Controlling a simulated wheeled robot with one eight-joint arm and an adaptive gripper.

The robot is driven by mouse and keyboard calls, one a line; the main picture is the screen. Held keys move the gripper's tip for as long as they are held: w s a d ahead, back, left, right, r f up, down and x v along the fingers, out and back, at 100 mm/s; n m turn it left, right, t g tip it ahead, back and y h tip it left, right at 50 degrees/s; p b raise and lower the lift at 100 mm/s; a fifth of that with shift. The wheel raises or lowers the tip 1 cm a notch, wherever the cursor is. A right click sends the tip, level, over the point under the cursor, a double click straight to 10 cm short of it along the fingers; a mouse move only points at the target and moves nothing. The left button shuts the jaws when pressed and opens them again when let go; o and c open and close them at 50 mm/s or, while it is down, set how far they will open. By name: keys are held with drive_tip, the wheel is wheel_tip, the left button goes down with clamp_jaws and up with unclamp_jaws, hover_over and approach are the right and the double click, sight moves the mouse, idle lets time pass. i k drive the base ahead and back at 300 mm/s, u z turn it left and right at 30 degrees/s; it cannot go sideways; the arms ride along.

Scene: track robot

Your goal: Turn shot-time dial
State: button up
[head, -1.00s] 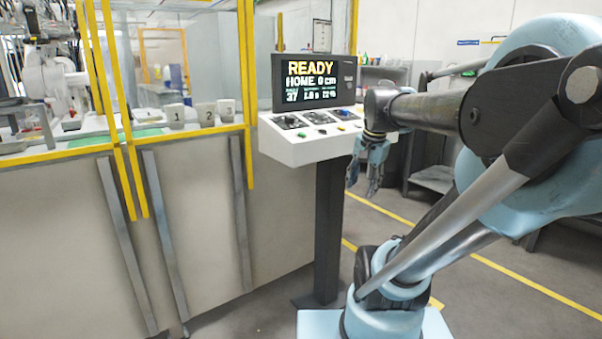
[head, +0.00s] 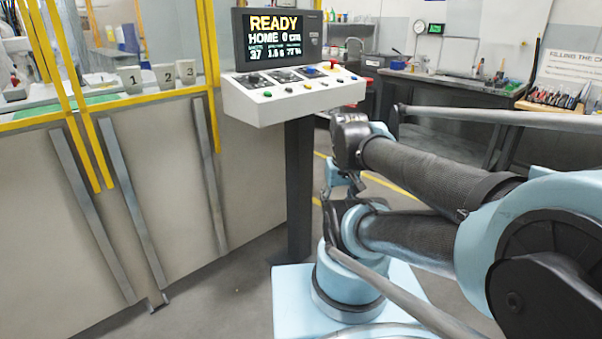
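The control console (head: 262,107) is a white sloped box on a dark post, below a screen (head: 279,37) that reads READY, HOME 0 cm, with smaller figures beneath.
Coloured buttons line the console front, with a red knob (head: 333,63) at its right end. Yellow-framed fencing (head: 208,75) and a beige panel wall (head: 110,215) stand to the left. A workbench (head: 440,80) is behind at right. Open floor lies below the console.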

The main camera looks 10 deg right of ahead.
sight(285, 73)
drive_tip(key=k, duration=1.25)
drive_tip(key=u, duration=0.5)
drive_tip(key=i, duration=1.5)
drive_tip(key=z, duration=0.5)
